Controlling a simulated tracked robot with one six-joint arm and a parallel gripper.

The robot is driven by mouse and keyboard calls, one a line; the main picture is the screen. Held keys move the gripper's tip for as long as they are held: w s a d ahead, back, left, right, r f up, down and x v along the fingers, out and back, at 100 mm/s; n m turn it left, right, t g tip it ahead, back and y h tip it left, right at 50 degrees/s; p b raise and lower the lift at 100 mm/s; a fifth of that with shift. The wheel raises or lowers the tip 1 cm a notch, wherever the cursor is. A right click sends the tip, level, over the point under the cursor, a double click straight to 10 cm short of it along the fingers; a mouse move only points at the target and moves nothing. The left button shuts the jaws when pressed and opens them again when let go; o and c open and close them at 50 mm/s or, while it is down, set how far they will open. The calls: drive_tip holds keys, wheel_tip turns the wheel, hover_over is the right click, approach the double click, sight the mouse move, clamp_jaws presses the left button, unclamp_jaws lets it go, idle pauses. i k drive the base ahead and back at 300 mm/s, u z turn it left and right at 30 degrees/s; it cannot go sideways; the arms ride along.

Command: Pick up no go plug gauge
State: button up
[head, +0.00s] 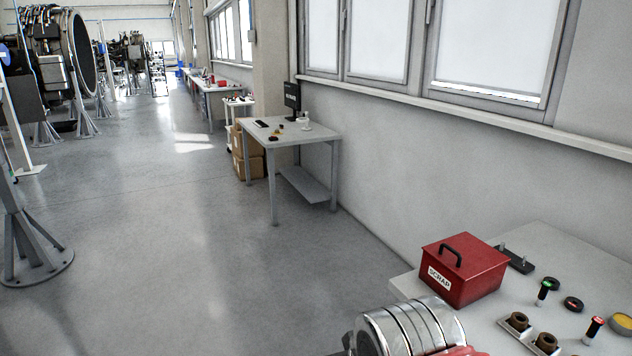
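A small plug gauge with a black handle and a red end (593,328) stands upright on the grey bench at the lower right. A similar plug gauge with a green end (543,292) stands farther back and to its left. The red marking fits the no go gauge; any lettering is too small to read. A chrome and red part of my arm shows at the bottom edge, left of the gauges. My gripper's fingers are not in view.
A window wall borders the bench. Open floor (200,260) lies left, with another table (285,131) beyond.

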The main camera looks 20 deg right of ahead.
sight(589, 337)
drive_tip(key=z, duration=0.35)
drive_tip(key=i, duration=0.55)
drive_tip(key=z, duration=1)
drive_tip(key=i, duration=0.7)
drive_tip(key=z, duration=0.4)
